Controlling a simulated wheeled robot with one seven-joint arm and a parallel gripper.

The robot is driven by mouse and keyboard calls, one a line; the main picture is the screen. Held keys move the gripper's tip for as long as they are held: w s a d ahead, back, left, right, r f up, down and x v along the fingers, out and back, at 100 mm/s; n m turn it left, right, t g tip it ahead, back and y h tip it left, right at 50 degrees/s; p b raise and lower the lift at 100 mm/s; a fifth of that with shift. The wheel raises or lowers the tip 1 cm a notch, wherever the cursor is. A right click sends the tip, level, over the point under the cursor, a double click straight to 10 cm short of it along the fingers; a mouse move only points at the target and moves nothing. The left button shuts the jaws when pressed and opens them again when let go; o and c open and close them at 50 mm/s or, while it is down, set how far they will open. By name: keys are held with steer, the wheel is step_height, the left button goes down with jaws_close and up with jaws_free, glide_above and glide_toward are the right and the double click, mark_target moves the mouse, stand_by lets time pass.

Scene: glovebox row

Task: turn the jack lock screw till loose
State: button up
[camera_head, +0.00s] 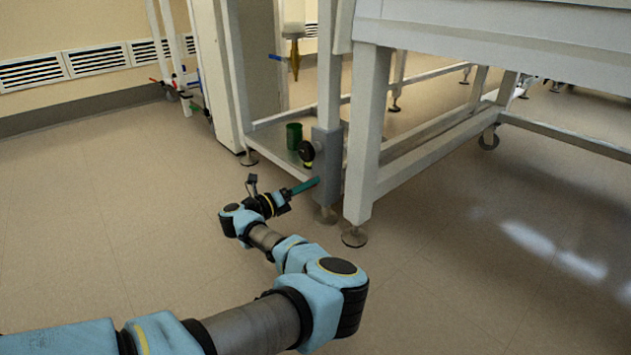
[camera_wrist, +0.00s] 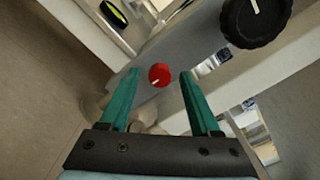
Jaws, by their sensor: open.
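How far the fingertips are from the knob in depth is unclear. In the head view my gripper (camera_head: 304,186) points at the lower part of the grey housing (camera_head: 328,165) on the frame leg. The red knob does not show there.
A large black knob (camera_wrist: 254,20) with a white mark is at upper right in the wrist view; it also shows in the head view (camera_head: 306,151). A green cup (camera_head: 294,136) stands on the lower shelf behind. Frame legs (camera_head: 366,140) stand close right. Open floor (camera_head: 90,210) lies left.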

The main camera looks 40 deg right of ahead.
steer(key=shift+d, duration=0.15)
jaws_close()
stand_by(0.4)
